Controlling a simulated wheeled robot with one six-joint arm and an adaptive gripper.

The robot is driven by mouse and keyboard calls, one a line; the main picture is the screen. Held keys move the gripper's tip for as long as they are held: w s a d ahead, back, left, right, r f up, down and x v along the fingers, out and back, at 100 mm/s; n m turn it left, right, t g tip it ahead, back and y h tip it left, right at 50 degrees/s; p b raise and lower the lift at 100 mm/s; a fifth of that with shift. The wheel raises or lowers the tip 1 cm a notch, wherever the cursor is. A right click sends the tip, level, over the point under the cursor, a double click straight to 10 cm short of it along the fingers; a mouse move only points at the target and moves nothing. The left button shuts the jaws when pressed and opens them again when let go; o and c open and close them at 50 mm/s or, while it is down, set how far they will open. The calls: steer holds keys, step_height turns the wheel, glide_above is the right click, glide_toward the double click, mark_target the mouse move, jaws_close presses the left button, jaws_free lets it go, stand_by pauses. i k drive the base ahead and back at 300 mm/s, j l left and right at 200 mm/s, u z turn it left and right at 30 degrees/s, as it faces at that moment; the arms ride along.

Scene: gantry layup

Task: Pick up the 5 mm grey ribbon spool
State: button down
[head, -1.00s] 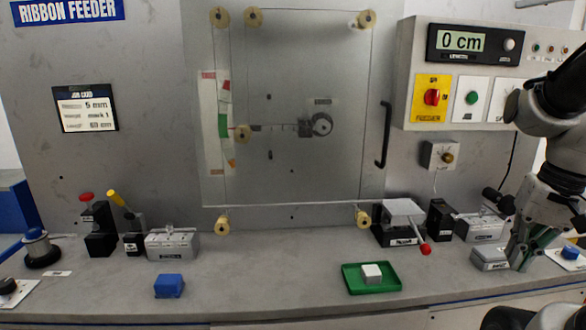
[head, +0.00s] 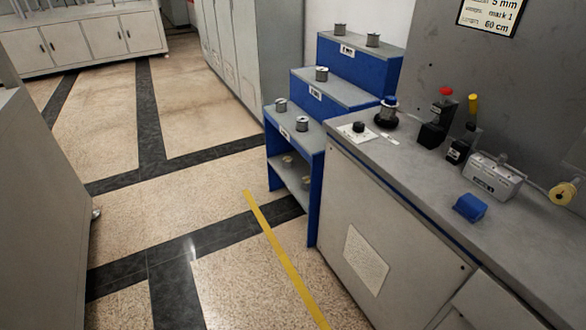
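Small grey spools stand upright on a stepped blue rack (head: 313,150) with grey shelf tops. Two spools are on the top step, a left one (head: 340,29) and a right one (head: 373,39). One spool (head: 322,73) is on the middle step. Two more, a left one (head: 281,104) and a right one (head: 302,123), are on the low step. Dimmer, tan-looking spools (head: 304,181) sit on the shelf beneath. Each step has a white label too small to read surely, so I cannot tell which spool is 5 mm. My gripper is not in view.
A grey bench (head: 420,190) adjoins the rack's right side, with a blue block (head: 470,207) on it. A job card (head: 491,14) reads 5 mm, mark 1, 60 cm. Open floor (head: 190,215) with a yellow line lies left of the rack. Grey cabinets (head: 232,50) stand behind.

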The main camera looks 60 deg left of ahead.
mark_target(305, 181)
steer(key=j+u, duration=0.25)
steer(key=u, duration=0.2)
steer(key=i+j+u, duration=0.1)
steer(key=j+u, duration=0.15)
steer(key=u, duration=0.2)
steer(key=i+j+u, duration=0.2)
steer(key=j, duration=0.3)
steer(key=i+j+u, duration=0.15)
steer(key=i+j, duration=0.2)
steer(key=j, duration=0.15)
steer(key=i+j+u, duration=0.2)
steer(key=j, duration=0.25)
steer(key=i+j, duration=0.85)
steer(key=k+j+u, duration=0.05)
steer(key=j, duration=0.05)
